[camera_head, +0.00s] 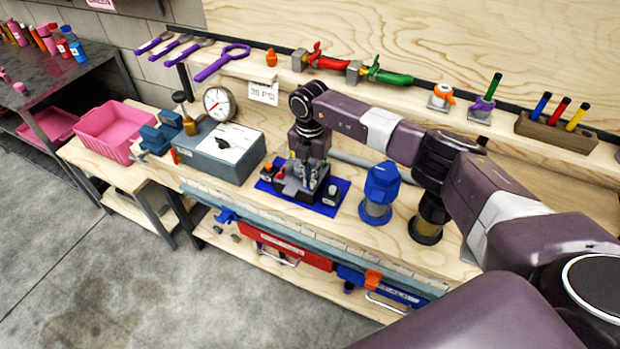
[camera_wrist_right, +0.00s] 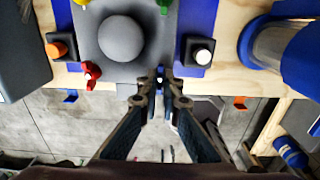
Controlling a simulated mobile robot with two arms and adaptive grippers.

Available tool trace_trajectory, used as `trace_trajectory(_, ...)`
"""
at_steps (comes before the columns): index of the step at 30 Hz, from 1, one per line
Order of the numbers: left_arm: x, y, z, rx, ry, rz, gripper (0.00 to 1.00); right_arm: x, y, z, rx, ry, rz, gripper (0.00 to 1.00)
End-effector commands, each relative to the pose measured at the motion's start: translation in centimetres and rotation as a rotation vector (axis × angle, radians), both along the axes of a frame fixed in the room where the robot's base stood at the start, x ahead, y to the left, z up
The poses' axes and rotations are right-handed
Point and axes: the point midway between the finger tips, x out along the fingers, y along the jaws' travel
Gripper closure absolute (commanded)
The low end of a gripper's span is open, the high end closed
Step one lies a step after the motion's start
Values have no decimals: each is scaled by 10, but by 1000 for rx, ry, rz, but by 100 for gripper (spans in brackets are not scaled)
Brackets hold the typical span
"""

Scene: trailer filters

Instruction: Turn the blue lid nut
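A filter housing with a blue lid and nut on top (camera_head: 381,183) stands upright on the wooden bench, right of the blue mat. Part of this housing shows at the right edge in the wrist view (camera_wrist_right: 298,55). My right gripper (camera_head: 310,178) is over the blue mat, left of the housing and apart from it. In the wrist view my right gripper's fingertips (camera_wrist_right: 160,78) come together in front of a grey device with a round dome (camera_wrist_right: 121,38). I see nothing held between them. My left gripper is out of view.
A second, dark-lidded filter (camera_head: 427,222) stands right of the blue one, partly behind my arm. The blue mat (camera_head: 331,205) carries the grey device and small buttons. A grey gauge box (camera_head: 222,165) stands left. Tools line the back shelf (camera_head: 420,98).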

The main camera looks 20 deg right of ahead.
Motion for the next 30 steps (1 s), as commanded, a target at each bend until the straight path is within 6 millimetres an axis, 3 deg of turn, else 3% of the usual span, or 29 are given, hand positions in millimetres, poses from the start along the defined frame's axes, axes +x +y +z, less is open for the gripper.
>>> trace_trajectory(5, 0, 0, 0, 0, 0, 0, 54, 2, -1, 2, -1, -5, 0, 100)
trace_trajectory(6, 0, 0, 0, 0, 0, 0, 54, 2, -1, 2, -1, -5, 0, 92)
trace_trajectory(10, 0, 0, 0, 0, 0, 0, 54, 1, 0, 1, 0, -4, 0, 78)
trace_trajectory(20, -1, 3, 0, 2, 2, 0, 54, 1, 0, 4, 0, -3, 2, 78)
trace_trajectory(25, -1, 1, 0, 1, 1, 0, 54, 2, 0, 27, 1, -6, 3, 78)
trace_trajectory(30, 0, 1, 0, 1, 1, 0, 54, 2, 0, 64, 1, -7, 3, 78)
